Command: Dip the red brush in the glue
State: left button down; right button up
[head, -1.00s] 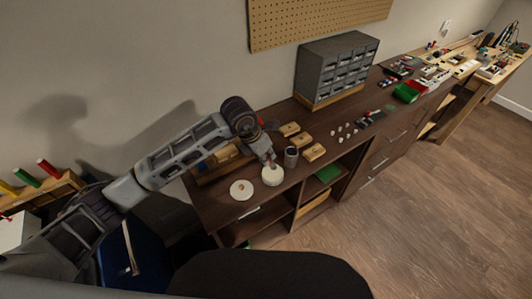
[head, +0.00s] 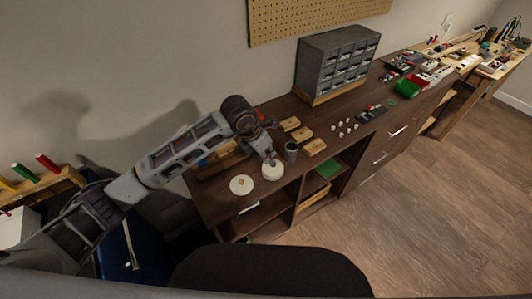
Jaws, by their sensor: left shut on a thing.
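My left gripper (head: 268,155) points down over a round white pot (head: 272,172) on the dark wooden bench (head: 225,207). The gripper is shut, and its tips are at or just above the pot's top. A small bit of red shows by the gripper's wrist; I cannot tell whether it is the red brush. What the fingers hold is too small to make out. A flat white disc, perhaps a lid (head: 241,185), lies to the left of the pot. A grey metal cup (head: 291,151) stands to the right. My right gripper is out of view.
A grey drawer cabinet (head: 338,64) stands at the back. A wooden box (head: 222,163) is behind my left arm. A rack with coloured handles (head: 45,190) is far left. Small white pieces and red and green bins lie further right.

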pick_arm(q)
jog(key=shift+f, duration=0.1)
dwell(0.3)
jog(key=shift+f+b, duration=0.3)
jog(key=shift+b, duration=0.1)
dwell(0.5)
jog(key=shift+f, duration=0.2)
dwell(0.8)
jog(key=shift+f+b, duration=0.1)
jog(key=shift+b, duration=0.3)
dwell(1.0)
dwell(0.7)
